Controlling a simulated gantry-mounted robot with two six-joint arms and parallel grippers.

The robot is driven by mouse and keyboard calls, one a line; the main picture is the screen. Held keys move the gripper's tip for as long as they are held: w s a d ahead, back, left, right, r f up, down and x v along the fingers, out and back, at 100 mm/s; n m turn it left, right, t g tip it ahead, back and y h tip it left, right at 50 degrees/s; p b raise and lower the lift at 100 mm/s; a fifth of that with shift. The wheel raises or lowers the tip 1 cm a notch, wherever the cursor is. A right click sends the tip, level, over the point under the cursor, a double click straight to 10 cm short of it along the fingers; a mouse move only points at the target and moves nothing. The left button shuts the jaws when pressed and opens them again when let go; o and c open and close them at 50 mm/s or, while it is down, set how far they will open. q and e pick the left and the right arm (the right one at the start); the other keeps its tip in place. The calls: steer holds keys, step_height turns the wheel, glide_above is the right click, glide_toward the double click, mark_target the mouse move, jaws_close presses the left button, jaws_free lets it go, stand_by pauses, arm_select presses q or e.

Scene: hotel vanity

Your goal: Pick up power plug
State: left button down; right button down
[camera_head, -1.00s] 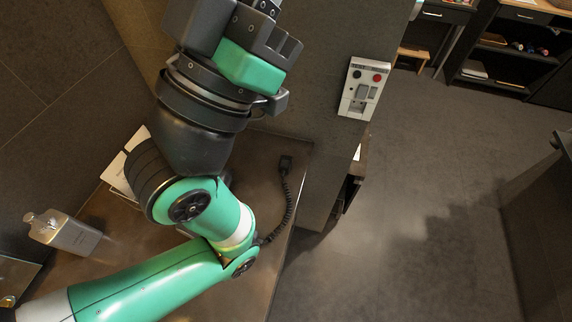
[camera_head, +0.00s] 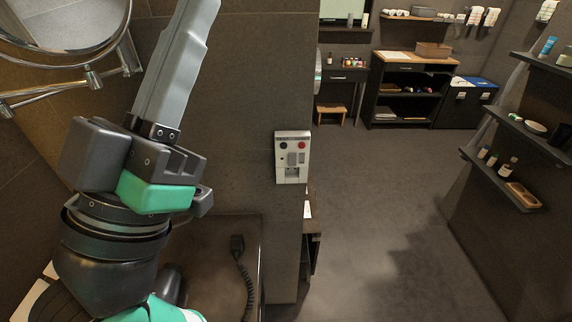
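The black power plug (camera_head: 237,245) lies on the dark counter (camera_head: 210,232), with its coiled black cord running down toward the bottom of the picture. My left gripper (camera_head: 190,45) is above and to the left of the plug, apart from it, with its long grey finger part pointing up along the wall. I see it from the side, so the gap between the fingers is hidden. No object shows at the visible part of the fingers. My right gripper is not in view.
A white panel (camera_head: 292,157) with red and dark buttons is mounted on the wall end, right of my gripper. A round mirror (camera_head: 65,22) on a chrome arm is at the upper left. Shelves (camera_head: 408,85) stand far back. The floor at right is clear.

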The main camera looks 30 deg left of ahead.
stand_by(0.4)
arm_select(q)
steer(key=shift+c, duration=2)
jaws_free()
